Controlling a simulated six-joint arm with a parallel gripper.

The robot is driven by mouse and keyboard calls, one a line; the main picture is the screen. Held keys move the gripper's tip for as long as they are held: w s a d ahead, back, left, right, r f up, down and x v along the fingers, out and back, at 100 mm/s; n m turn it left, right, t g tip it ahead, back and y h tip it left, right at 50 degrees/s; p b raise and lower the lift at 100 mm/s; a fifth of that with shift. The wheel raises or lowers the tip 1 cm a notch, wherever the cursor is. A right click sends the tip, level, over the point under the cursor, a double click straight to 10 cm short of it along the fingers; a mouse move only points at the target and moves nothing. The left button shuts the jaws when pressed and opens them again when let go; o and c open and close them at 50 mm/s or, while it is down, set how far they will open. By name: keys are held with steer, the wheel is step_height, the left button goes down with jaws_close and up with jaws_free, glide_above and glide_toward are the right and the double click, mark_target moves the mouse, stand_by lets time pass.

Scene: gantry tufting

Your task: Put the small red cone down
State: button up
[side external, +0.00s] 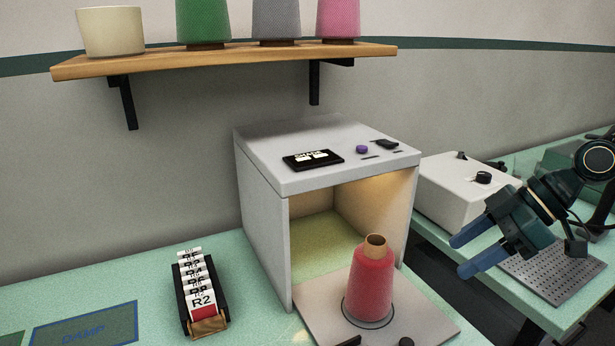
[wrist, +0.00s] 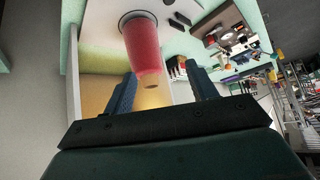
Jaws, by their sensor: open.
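The small red cone (side external: 371,284) stands upright inside a dark ring on the grey plate (side external: 315,311) at the front of the open box. Its tan top is bare. My gripper (side external: 460,256) is open and empty, apart from the cone to its right in the side view. In the wrist view, the red cone (wrist: 143,45) shows beyond and between the two blue fingers of my gripper (wrist: 162,92), not touching them.
The grey box (side external: 262,220) with a lit inside stands behind the plate. A rack of labelled cards (side external: 201,295) is at left. A shelf (side external: 230,58) above holds a cream pot and several large cones. A white unit (side external: 455,188) and a perforated plate (side external: 553,272) are at right.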

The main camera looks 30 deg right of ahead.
steer(key=s+d+r+m+h, duration=0.2)
steer(key=s+d+m+h, duration=0.1)
steer(key=s, duration=0.4)
steer(key=s+d+r+m+h, duration=0.2)
steer(key=s+d+m+h, duration=0.1)
steer(key=s+d+m, duration=0.2)
steer(key=shift+s+d+r+m+t+h, duration=0.15)
steer(key=shift+s+r+m+t+h, duration=0.25)
steer(key=shift+s+m, duration=0.5)
steer(key=shift+w, duration=0.1)
